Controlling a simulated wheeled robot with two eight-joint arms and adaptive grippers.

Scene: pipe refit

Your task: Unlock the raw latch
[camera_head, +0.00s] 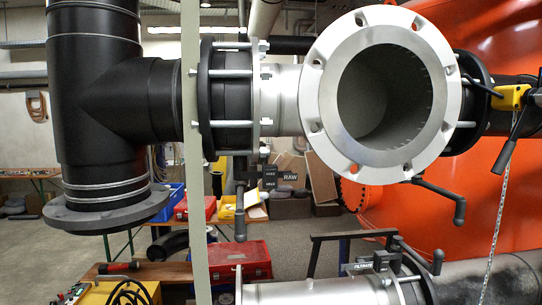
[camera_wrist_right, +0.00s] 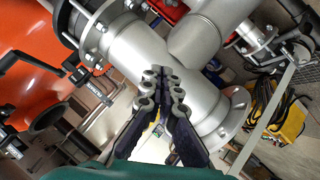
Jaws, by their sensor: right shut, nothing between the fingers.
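A small dark plate lettered RAW (camera_head: 291,176) shows below the grey flanged pipe (camera_head: 382,95) in the head view. A dark lever handle (camera_head: 240,212) hangs down just left of it, and another dark lever (camera_head: 440,195) points right and down below the open flange. I cannot tell which of these is the raw latch. My right gripper (camera_wrist_right: 163,80) is in the wrist view, shut and empty, in front of a grey pipe (camera_wrist_right: 140,50). Whether it touches the pipe cannot be told. Neither gripper shows in the head view.
A black tee pipe (camera_head: 95,100) stands at the left and a large orange tank (camera_head: 500,175) at the right. A yellow lever clamp (camera_head: 511,97) with a chain sits at the right. A red toolbox (camera_head: 240,262) is below. A pale vertical post (camera_head: 192,170) crosses the head view.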

